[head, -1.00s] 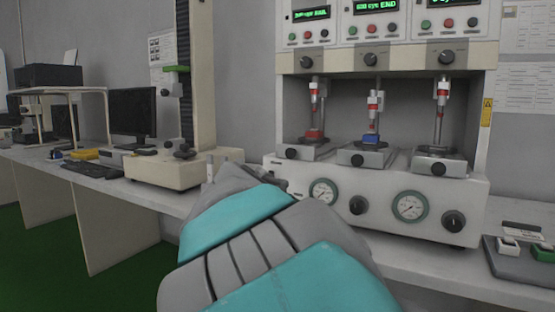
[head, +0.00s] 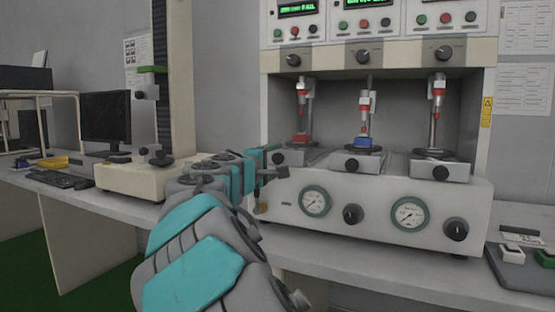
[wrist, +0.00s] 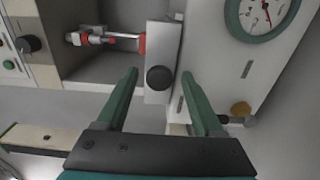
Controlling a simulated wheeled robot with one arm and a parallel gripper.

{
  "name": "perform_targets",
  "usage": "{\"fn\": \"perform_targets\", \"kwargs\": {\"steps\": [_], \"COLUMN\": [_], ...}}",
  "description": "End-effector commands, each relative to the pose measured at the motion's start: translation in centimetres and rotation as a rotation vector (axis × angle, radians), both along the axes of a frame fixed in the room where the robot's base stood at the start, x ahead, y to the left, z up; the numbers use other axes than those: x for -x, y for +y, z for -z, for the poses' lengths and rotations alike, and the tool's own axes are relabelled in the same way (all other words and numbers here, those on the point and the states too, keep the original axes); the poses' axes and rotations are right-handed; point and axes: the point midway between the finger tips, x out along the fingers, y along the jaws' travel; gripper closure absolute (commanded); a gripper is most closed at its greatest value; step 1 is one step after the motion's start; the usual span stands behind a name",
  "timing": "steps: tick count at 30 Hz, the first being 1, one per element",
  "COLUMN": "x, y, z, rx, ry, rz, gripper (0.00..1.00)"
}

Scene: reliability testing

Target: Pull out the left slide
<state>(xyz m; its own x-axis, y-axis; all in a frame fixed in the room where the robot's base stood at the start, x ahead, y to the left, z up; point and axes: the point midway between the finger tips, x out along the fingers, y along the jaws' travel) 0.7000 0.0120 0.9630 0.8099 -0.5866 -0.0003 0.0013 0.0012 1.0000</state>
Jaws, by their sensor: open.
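The left slide (head: 305,156) is a grey metal block with a black round knob (head: 278,158) on its front, low in the test machine. A red piece (head: 302,139) sits on it under a red-tipped plunger. My gripper (head: 282,172) is open in front of the left slide. In the wrist view the same slide (wrist: 165,35) and its knob (wrist: 160,78) appear between the two green fingertips of my gripper (wrist: 160,76), one on each side. Touch between fingers and knob does not show.
The middle slide (head: 345,163) carries a blue piece (head: 369,143). The right slide (head: 440,168) is beside it. Gauges (head: 409,213) and knobs line the machine's front below. A column stand (head: 173,90) is at left; a dark tray (head: 520,265) lies at right.

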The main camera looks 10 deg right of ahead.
Motion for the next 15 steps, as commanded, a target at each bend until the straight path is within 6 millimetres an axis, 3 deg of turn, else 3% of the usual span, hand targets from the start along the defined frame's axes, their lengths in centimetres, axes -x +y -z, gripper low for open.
{"fn": "perform_targets", "kwargs": {"steps": [13, 15], "x": [-0.97, -0.96], "y": [-0.83, -0.82], "z": [-0.09, -0.08], "rx": [-0.001, -0.001], "ry": [-0.002, -0.002], "rz": [0.001, 0.001], "gripper": [0.31, 0.39]}}
